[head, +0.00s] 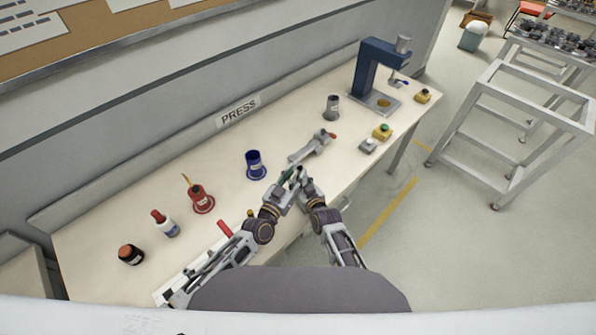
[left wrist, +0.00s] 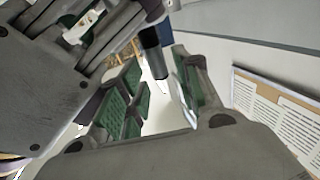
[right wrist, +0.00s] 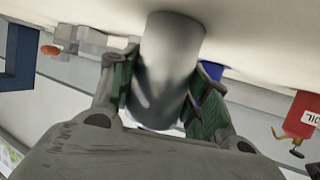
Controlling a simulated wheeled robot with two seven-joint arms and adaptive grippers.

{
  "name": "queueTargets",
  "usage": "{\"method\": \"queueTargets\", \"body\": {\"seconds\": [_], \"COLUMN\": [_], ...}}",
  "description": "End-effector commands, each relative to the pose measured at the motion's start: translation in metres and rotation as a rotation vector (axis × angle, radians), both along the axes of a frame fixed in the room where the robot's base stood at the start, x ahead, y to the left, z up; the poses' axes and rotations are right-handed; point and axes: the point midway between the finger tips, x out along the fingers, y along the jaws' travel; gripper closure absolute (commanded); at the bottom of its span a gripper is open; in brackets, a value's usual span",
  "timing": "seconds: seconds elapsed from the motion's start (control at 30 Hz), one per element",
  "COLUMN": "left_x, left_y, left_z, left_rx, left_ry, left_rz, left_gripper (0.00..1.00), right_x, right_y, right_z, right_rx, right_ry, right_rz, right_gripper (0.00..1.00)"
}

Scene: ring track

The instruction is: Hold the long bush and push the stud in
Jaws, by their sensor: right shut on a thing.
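The long bush (right wrist: 172,65) is a smooth grey metal cylinder. In the right wrist view it sits between the green pads of my right gripper (right wrist: 163,90), which is shut on it. In the head view my right gripper (head: 301,180) is close beside my left gripper (head: 287,178), above the bench. In the left wrist view the green-padded fingers of my left gripper (left wrist: 160,95) stand apart. A dark rod-like part (left wrist: 150,50) with a bright lower end shows between them. I cannot tell whether it is the stud or whether the pads touch it.
On the bench (head: 120,217), a grey tool-like part (head: 310,148) lies just beyond my grippers. A blue holder (head: 256,166), a red holder (head: 202,200) and bottles stand left. A grey cylinder (head: 332,107), button boxes and the blue press (head: 376,75) are right.

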Motion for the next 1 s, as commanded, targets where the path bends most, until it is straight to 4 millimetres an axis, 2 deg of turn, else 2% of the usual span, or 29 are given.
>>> {"method": "queueTargets", "body": {"seconds": [0.1,0.7,1.0], "left_x": [-0.014,-0.064,-0.077], "left_y": [0.002,0.034,0.042], "left_z": [0.000,0.001,0.002], "left_rx": [-0.003,-0.002,-0.001], "left_ry": [0.001,-0.002,-0.005], "left_rz": [-0.007,0.000,0.001], "left_gripper": [0.59,0.59,0.59], "right_x": [0.000,0.000,0.000], "right_y": [0.001,0.001,0.000], "right_z": [0.001,0.001,0.001], "right_rx": [0.000,0.000,0.000], "right_ry": [0.000,-0.001,-0.001], "right_rz": [0.001,0.001,0.000], "right_gripper": [0.83,0.83,0.83]}}
